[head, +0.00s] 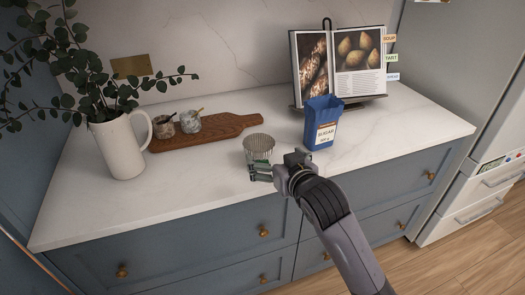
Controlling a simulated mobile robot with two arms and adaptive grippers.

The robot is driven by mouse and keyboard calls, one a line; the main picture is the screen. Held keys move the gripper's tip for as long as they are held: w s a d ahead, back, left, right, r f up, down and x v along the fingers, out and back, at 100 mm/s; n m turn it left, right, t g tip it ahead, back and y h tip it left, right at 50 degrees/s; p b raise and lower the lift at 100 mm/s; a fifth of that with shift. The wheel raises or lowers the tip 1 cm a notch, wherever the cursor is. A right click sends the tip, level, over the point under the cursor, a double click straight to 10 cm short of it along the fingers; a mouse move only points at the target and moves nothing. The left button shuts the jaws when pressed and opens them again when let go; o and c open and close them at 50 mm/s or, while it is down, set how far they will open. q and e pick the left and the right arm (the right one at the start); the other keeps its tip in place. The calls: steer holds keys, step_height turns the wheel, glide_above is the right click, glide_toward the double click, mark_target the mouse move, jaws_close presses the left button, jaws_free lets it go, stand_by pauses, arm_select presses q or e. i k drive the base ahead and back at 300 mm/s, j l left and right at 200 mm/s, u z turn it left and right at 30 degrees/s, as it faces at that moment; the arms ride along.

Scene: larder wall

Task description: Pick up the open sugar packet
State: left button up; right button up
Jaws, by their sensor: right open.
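The open sugar packet (322,124) is blue with a white label reading SUGAR. It stands upright on the white countertop, in front of the cookbook. My right gripper (257,171) is open and low over the counter's front part, left of and nearer than the packet. It is apart from the packet. Its fingers point left and lie in front of a ribbed, pale round tin (259,144), hiding its lower part. I cannot tell whether they touch the tin. My left gripper is not in view.
A cookbook (356,62) stands open on a holder behind the packet. A white jug (119,147) with leafy stems stands at far left. The counter right of the packet (425,122) is clear.

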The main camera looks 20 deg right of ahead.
mark_target(323, 113)
steer(key=i+l+z, duration=0.1)
steer(key=i+z, duration=0.15)
steer(key=z, duration=0.15)
steer(key=i+z, duration=0.2)
steer(key=z, duration=0.15)
steer(key=i+z, duration=0.25)
steer(key=z, duration=0.15)
